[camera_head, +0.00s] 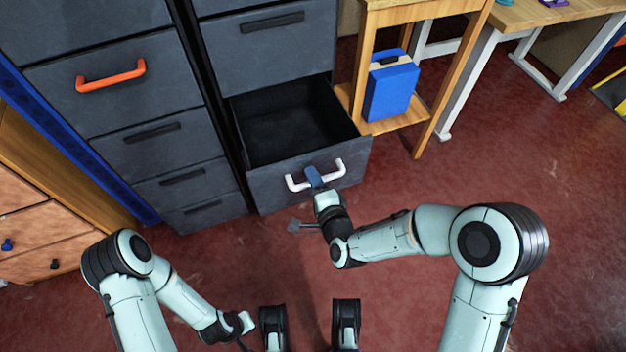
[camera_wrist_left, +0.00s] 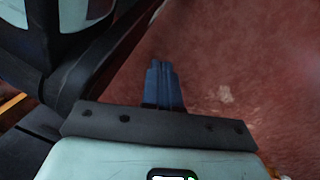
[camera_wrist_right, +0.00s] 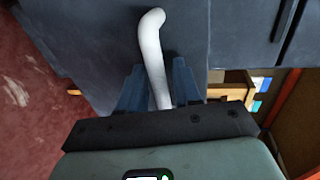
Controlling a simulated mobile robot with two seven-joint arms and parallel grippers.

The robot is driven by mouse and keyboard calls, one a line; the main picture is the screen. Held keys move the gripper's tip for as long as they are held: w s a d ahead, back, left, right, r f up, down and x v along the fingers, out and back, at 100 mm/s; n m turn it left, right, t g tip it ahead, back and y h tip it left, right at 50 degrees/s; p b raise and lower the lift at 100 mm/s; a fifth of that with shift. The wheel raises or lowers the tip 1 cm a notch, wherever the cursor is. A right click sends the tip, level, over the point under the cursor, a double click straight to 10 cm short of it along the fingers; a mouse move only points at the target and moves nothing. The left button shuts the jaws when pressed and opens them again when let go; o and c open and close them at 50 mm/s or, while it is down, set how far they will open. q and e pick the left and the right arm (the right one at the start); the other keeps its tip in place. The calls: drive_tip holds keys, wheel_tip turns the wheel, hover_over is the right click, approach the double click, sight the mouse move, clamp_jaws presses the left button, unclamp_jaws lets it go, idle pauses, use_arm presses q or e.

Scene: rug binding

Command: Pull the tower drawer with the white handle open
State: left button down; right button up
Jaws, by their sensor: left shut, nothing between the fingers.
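The tower drawer (camera_head: 265,185) at the bottom of the right-hand grey tower stands well out, its dark inside open to view and looking empty. Its white handle (camera_head: 330,172) is a U-shaped bar on the front; the bar also shows in the right wrist view (camera_wrist_right: 151,45). My right gripper (camera_head: 314,177) is at the middle of this handle.
The left grey tower has a drawer with an orange handle (camera_head: 110,75), closed. Red floor (camera_head: 480,175) is free to the right.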

drive_tip(key=shift+s, duration=0.1)
